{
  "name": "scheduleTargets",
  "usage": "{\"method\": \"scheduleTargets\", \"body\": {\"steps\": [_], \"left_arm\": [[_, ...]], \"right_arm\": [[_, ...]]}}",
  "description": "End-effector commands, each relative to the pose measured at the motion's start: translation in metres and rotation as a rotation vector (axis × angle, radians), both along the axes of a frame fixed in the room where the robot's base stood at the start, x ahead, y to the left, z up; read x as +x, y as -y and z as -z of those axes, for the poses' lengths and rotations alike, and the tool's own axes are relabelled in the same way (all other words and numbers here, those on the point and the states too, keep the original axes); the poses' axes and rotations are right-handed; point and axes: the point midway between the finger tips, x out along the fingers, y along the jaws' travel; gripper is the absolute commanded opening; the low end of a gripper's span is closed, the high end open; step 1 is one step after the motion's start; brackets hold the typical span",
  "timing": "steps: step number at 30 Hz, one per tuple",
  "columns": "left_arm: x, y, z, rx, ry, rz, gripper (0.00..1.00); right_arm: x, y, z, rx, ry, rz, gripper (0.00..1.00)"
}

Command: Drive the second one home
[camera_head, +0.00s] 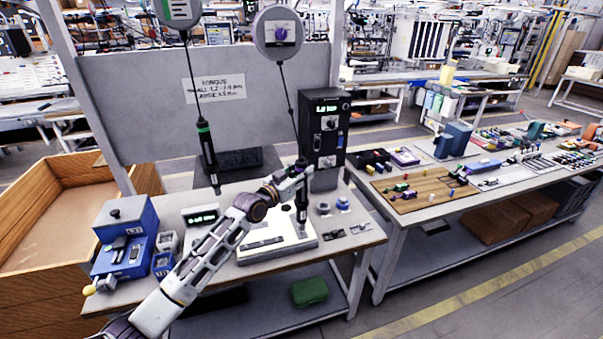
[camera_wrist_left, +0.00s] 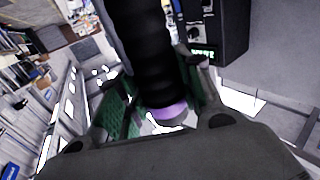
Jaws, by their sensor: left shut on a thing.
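A black power screwdriver (camera_head: 302,212) hangs upright on a cable from the round balancer with a purple dial (camera_head: 281,34). My left gripper (camera_head: 297,172) is shut around it; the left wrist view shows the ribbed black grip (camera_wrist_left: 145,55) and a purple ring between the green-padded fingers (camera_wrist_left: 160,108). The screwdriver's lower end is over the right part of a pale work plate (camera_head: 252,257) on the bench; I cannot tell whether its tip touches a screw. A second screwdriver with a green collar (camera_head: 207,150) hangs free to the left. My right gripper is not in view.
A black control box (camera_head: 326,130) stands behind the held screwdriver. A small display (camera_head: 201,216) and a blue screw feeder (camera_head: 126,240) are at left. Small cups (camera_head: 342,203) stand right of the plate. A torque sign (camera_head: 215,88) is on the back panel.

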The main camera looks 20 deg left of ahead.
Motion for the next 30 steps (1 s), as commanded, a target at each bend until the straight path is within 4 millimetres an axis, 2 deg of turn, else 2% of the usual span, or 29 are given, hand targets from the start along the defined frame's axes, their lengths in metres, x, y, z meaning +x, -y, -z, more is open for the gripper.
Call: {"method": "scheduleTargets", "body": {"steps": [30], "left_arm": [[0.0,0.001,0.016,0.0,-0.001,0.002,0.0]], "right_arm": [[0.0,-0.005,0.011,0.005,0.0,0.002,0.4]]}}
